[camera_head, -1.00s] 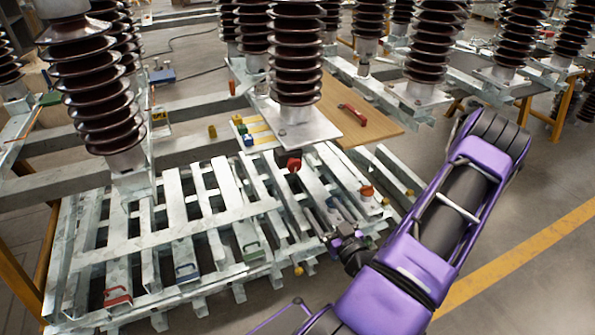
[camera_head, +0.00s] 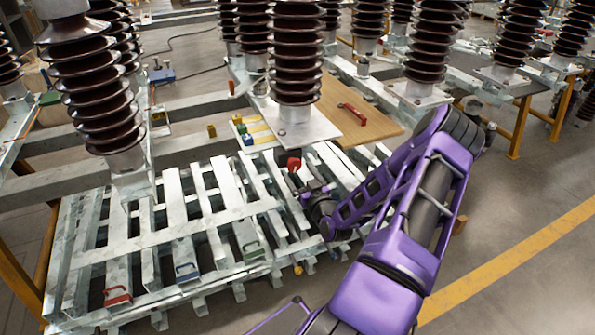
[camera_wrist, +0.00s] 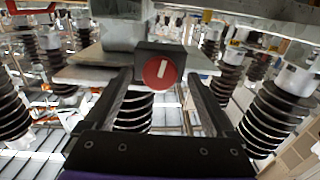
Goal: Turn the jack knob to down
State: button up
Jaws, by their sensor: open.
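The jack knob (camera_wrist: 160,72) is a round red dial with a white mark, on a dark box (camera_wrist: 172,55). In the wrist view its mark stands close to upright, tilted slightly. In the head view the red knob (camera_head: 294,164) shows below the metal plate under the middle insulator. My gripper (camera_wrist: 160,95) is open, with one dark finger on each side of the knob and a gap on both sides. In the head view my gripper (camera_head: 308,190) is just below and right of the knob. I cannot tell how far the fingertips are from it.
A brown insulator (camera_head: 296,60) stands on the metal plate (camera_head: 297,132) right above the knob. Galvanised slats (camera_head: 190,215) lie below, with red, blue and green handles along the front. A wooden board (camera_head: 365,122) bearing a red tool lies behind to the right.

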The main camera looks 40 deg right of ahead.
jog(key=shift+w+d, duration=0.1)
jog(key=shift+w, duration=0.4)
jog(key=c, duration=1.4)
jog(key=shift+o, duration=0.2)
